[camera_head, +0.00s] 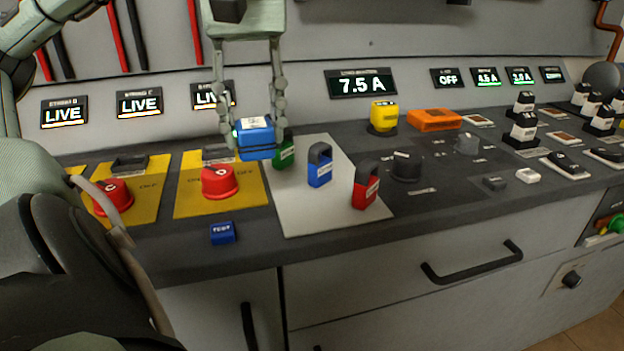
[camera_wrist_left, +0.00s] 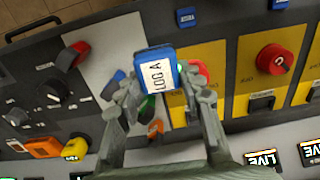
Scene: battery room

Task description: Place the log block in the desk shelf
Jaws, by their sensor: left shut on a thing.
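The log block (camera_head: 257,143) is a blue block with a white label on top. In the left wrist view the label of the log block (camera_wrist_left: 157,73) reads "LOG A". My left gripper (camera_head: 254,131) is shut on it, one finger on each side, and holds it above the console near the back left of the light grey panel. In the left wrist view the fingers of my left gripper (camera_wrist_left: 160,88) also show around the block. I cannot pick out a desk shelf in these views. My right gripper is not in view.
Red knobs (camera_head: 219,181) on yellow plates lie left. A drawer handle (camera_head: 472,264) sticks out in front.

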